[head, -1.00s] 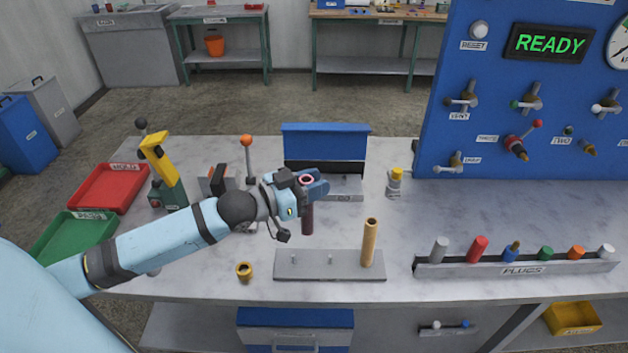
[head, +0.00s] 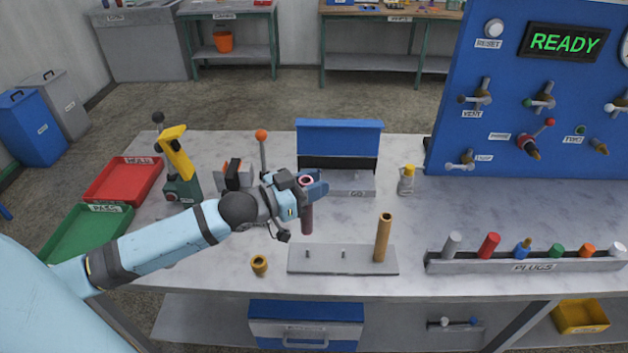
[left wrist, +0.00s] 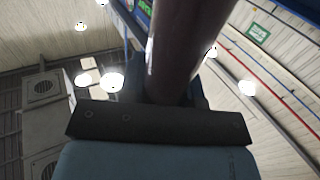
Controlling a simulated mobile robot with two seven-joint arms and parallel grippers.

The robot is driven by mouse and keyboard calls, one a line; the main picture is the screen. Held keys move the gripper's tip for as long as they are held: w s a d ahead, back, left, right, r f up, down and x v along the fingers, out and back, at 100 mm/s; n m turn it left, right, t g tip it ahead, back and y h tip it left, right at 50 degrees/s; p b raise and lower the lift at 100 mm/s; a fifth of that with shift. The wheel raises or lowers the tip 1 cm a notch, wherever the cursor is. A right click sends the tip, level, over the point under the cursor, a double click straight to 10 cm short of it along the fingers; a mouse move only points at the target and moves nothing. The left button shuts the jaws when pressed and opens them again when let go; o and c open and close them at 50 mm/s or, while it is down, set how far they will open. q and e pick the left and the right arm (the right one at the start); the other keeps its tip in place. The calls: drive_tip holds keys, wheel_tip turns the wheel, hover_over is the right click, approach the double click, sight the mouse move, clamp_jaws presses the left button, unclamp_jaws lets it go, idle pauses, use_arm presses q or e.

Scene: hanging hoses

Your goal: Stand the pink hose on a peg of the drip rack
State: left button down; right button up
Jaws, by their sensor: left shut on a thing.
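My left gripper (head: 311,187) is shut on the pink hose (head: 307,220), gripping it near its upper end. The hose is a dark pinkish tube with a pale pink rim on top, held about upright. In the left wrist view it is a dark tube (left wrist: 187,45). The drip rack (head: 325,265) is a grey plate on the bench in front of the gripper. Its left and middle pegs (head: 343,254) are bare. A tan hose (head: 383,238) stands at its right end. The held hose appears behind the rack's left part; its height above the bench is hard to tell.
A short brass-coloured ring (head: 260,265) lies left of the rack. A machine with a blue lid (head: 339,137) stands behind the gripper, and a yellow-capped bottle (head: 407,180) to its right. A plug rail (head: 532,263) lies at the right. Bench between bottle and rail is clear.

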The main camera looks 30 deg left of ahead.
use_arm(q)
wheel_tip(320, 180, down, 6)
drive_tip(key=shift+r+b, duration=0.15)
drive_tip(key=shift+b, duration=1)
drive_tip(key=shift+r+p, duration=0.1)
drive_tip(key=shift+p, duration=0.4)
idle(0.5)
drive_tip(key=shift+p, duration=0.55)
drive_tip(key=shift+f+b, duration=1.05)
drive_tip(key=shift+f, duration=1.3)
drive_tip(key=c, duration=0.8)
unclamp_jaws()
drive_tip(key=shift+o, duration=0.2)
